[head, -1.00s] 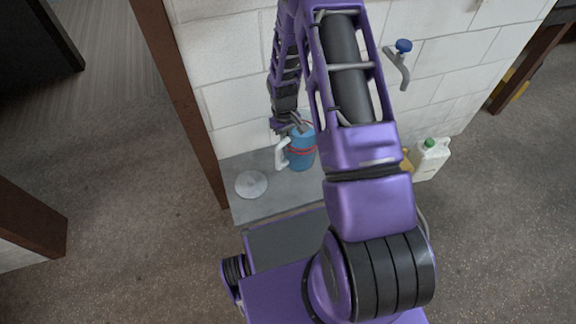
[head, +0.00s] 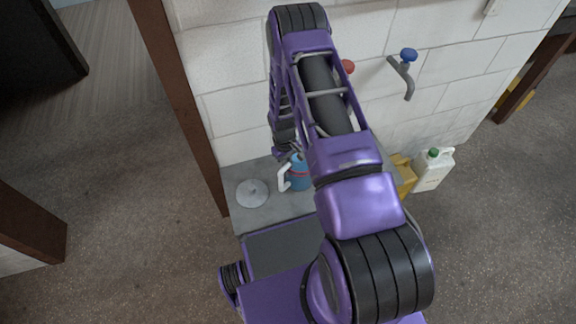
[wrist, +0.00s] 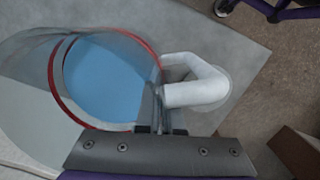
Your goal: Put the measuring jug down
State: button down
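The measuring jug (head: 300,180) is blue with red bands and a white handle. In the head view it is upright at the grey slab, its right side partly hidden by my arm. In the wrist view I look into the jug (wrist: 110,80), with its red-edged rim, blue inside and white handle (wrist: 195,85). My gripper (wrist: 162,118) is at the jug's wall beside the handle and looks shut on it. The fingertips are hard to make out. I cannot tell whether the jug's base touches the slab.
A white disc (head: 252,193) lies on the grey slab (head: 250,220), left of the jug. A white canister with a green cap (head: 432,170) and a yellow container (head: 403,174) stand to the right. A tap with a blue knob (head: 406,72) juts from the white block wall (head: 225,100).

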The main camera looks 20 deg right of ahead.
jog(key=shift+w+f, duration=0.1)
jog(key=shift+f, duration=1.1)
jog(key=shift+f+b, duration=0.2)
jog(key=shift+b, duration=0.1)
jog(key=c, duration=1.1)
grip_release()
jog(key=shift+o, duration=0.2)
jog(key=shift+r, duration=0.1)
jog(key=r, duration=0.4)
jog(key=r+p, duration=0.1)
jog(key=r, duration=0.3)
jog(key=w+r, duration=0.1)
jog(key=r, duration=0.3)
jog(key=shift+w+a, duration=0.1)
jog(key=shift+a, duration=0.15)
